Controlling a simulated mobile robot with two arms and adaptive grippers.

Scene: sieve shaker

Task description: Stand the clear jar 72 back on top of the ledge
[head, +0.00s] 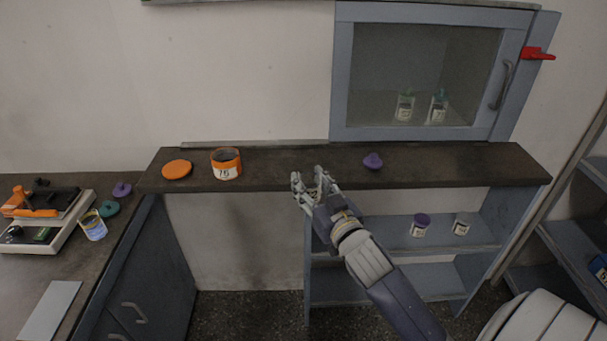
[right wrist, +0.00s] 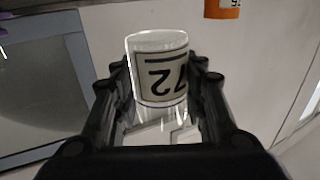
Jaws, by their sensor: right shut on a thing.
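The clear jar 72 (right wrist: 160,70) is between the fingers of my right gripper in the right wrist view. Its white label reads 72, upside down in that picture. My right gripper (head: 314,184) is shut on the jar, at the front edge of the dark ledge (head: 460,165) in the head view. The fingers mostly hide the jar there, and I cannot tell whether it touches the ledge. My left gripper is not in view.
On the ledge are an orange lid (head: 177,169), orange jar 75 (head: 226,164) and a purple lid (head: 373,161). Two jars stand on the shelf below (head: 470,247). A glass-fronted cabinet (head: 342,75) hangs behind. Bare ledge shows on both sides of the purple lid.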

